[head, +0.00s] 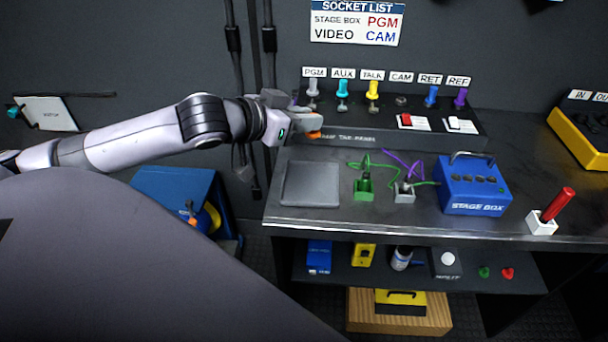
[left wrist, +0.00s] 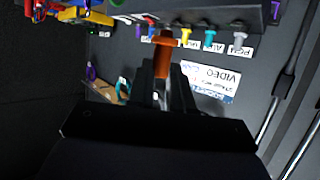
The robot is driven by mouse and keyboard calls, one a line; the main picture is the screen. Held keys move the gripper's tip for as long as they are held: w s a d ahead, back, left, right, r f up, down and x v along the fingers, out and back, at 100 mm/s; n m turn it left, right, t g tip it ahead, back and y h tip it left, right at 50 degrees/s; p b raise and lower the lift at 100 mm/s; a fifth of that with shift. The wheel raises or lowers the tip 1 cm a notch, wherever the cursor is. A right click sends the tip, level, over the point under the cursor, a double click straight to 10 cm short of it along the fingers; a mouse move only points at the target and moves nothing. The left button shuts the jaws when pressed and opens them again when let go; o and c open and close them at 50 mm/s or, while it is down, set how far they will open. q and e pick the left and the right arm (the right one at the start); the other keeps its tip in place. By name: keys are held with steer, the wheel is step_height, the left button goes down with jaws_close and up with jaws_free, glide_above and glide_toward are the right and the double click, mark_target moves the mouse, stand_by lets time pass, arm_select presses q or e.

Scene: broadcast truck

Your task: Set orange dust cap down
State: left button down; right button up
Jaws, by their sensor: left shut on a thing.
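The orange dust cap (head: 314,134) is in my left gripper (head: 305,125), in front of the left end of the socket panel and above the bench. In the left wrist view the cap (left wrist: 163,48) sticks out between the two dark fingers (left wrist: 162,82), which are shut on it. A flat grey tray (head: 310,196) lies empty on the left end of the bench (head: 330,222), below the gripper. My right gripper is in neither view.
The labelled panel (head: 465,140) holds grey, cyan, yellow, blue and purple plugs; the CAM socket (head: 401,101) has no plug. A green connector stand (head: 364,186), a grey one (head: 404,194), a blue stage box (head: 472,190) and a red-handled switch (head: 544,222) stand along the bench.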

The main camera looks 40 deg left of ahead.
arm_select(q)
step_height(320, 180, down, 12)
steer(key=shift+f+b, duration=0.15)
steer(key=shift+b, duration=0.8)
steer(key=shift+f, duration=0.25)
steer(key=shift+f, duration=0.1)
steer(key=c, duration=1.1)
jaws_free()
steer(key=shift+c, duration=0.2)
steer(key=shift+o, duration=0.5)
